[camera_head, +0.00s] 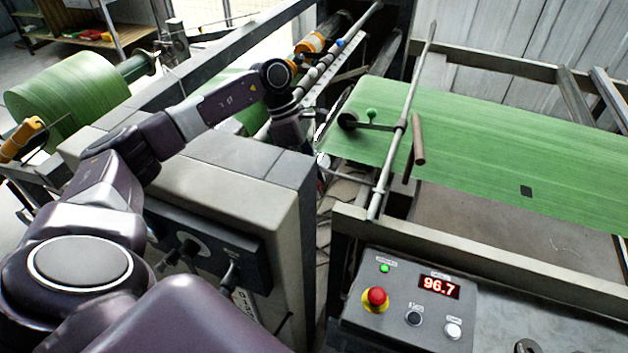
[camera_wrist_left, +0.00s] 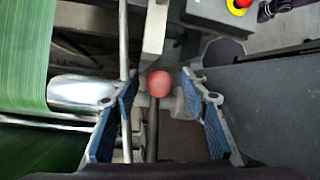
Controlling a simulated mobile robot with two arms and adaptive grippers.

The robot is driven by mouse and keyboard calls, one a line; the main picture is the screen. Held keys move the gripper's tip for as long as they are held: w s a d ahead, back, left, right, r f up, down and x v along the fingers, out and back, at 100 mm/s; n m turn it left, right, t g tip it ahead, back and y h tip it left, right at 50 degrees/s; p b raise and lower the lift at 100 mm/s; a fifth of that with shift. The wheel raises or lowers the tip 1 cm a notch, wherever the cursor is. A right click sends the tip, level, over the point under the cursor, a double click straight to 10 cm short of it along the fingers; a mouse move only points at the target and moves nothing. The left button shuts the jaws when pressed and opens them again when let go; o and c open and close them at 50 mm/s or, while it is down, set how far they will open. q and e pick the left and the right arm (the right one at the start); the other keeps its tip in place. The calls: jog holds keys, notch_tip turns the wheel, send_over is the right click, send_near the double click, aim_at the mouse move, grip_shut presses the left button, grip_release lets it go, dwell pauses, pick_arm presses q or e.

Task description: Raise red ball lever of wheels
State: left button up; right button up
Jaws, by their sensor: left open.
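The red ball (camera_wrist_left: 159,84) of the lever shows in the left wrist view, on the end of a dark thin rod (camera_wrist_left: 152,130). My left gripper (camera_wrist_left: 161,98) is open, with one blue-padded finger on each side of the ball. A gap shows between the ball and each finger, and I cannot tell how deep the ball lies between them. In the head view my left gripper (camera_head: 308,150) hangs down in the gap beside the grey machine cabinet. The red ball and its lever are hidden there. My right gripper is in neither view.
Green sack web (camera_head: 480,155) runs over the frame at right, with a bar and dark handle (camera_head: 418,140) above it. A control panel (camera_head: 405,315) with a red stop button (camera_head: 375,298) is in front. The grey cabinet (camera_head: 225,175) stands close under my left arm.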

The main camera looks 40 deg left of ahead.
pick_arm(q)
jog(key=shift+a+r, duration=0.15)
jog(key=v, duration=1.1)
jog(key=shift+r, duration=0.3)
jog(key=shift+a, duration=0.1)
